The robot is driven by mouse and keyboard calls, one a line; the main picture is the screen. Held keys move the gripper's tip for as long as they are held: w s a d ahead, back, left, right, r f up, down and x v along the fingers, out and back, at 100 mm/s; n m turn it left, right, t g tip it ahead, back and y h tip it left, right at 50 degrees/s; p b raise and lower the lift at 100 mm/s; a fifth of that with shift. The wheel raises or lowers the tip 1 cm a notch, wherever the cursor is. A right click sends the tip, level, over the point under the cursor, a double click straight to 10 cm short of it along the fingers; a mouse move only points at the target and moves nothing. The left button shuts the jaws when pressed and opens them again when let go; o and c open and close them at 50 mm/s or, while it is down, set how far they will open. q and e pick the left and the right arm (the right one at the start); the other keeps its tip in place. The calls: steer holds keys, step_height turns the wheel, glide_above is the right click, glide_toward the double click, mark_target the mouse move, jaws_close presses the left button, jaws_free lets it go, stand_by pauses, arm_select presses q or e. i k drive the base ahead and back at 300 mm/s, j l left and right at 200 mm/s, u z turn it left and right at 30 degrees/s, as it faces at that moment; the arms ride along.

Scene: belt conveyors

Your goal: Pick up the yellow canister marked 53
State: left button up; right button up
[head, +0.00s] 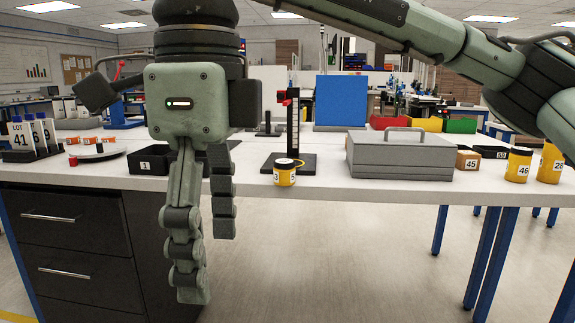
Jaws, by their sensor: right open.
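A small yellow canister (285,176) with a dark lid stands upright near the front edge of the table (345,189), in the middle of the head view. Its white labels show a 3 at the left and a 5 at the right, each only in part. My right gripper (209,262) hangs with its fingers pointing down, left of the canister and in front of the drawers. It is open, with nothing seen between its fingers, and apart from the canister. My left gripper is not in view.
A black stand (293,125) rises just behind the canister. A grey metal case (400,158) stands to its right, then a box marked 45 (468,160) and yellow canisters marked 46 (517,165) and 28 (551,163). A dark box marked 1 (150,160) is left.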

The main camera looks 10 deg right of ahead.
mark_target(284, 169)
steer(key=i+l, duration=0.25)
steer(key=i, duration=0.25)
steer(key=i+l, duration=0.25)
steer(key=i, duration=0.25)
steer(key=i+l, duration=0.25)
steer(key=i, duration=0.25)
